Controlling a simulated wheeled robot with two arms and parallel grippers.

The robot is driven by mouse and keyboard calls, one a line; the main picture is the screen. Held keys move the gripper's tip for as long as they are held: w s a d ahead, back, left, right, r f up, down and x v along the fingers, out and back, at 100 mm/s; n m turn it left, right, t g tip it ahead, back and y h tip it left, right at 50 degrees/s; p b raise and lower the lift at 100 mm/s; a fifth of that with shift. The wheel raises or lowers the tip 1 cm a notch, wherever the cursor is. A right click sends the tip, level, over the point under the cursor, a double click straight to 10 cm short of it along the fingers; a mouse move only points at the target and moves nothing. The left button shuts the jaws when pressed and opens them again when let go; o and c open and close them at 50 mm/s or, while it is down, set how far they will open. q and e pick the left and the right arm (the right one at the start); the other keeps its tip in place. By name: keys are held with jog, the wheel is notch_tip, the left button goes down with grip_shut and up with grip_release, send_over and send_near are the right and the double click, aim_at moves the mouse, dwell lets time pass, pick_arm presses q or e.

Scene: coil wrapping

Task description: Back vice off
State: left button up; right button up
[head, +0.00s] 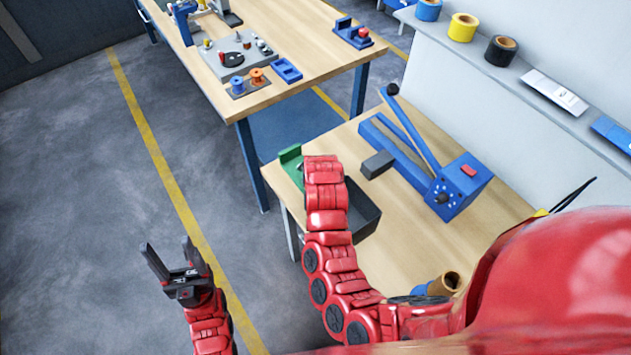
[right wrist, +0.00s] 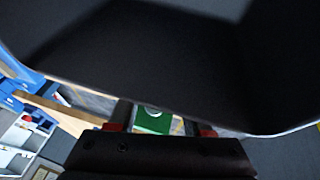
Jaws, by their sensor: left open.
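I cannot pick out the vice for sure. A small blue fixture with a red part (head: 353,33) sits at the far table's right edge. A blue tool with a long black-knobbed lever (head: 459,186) stands on the near table. My left gripper (head: 168,254) is open and empty over the floor, left of the near table. My right arm reaches over the near table's left edge, hiding its gripper in the head view. In the right wrist view my right gripper (right wrist: 165,122) has its fingers apart, with a green thing (right wrist: 152,118) seen between them.
A dark bin (head: 365,213) is beside my right arm and fills the top of the right wrist view (right wrist: 150,60). A dark block (head: 377,164) lies on the near table (head: 420,245). Tape rolls (head: 462,27) stand on the shelf. Floor is free at left.

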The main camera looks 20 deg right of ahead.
jog(key=o, duration=0.3)
jog(key=shift+o, duration=0.2)
jog(key=shift+r, duration=0.15)
jog(key=shift+s+r+b, duration=0.25)
jog(key=shift+r+b, duration=0.15)
jog(key=shift+r, duration=0.15)
jog(key=p+v, duration=0.2)
jog(key=v, duration=1.3)
jog(key=shift+a+r+p, duration=0.1)
jog(key=shift+p, duration=0.25)
jog(key=shift+s+r, duration=0.2)
jog(key=shift+r, duration=0.1)
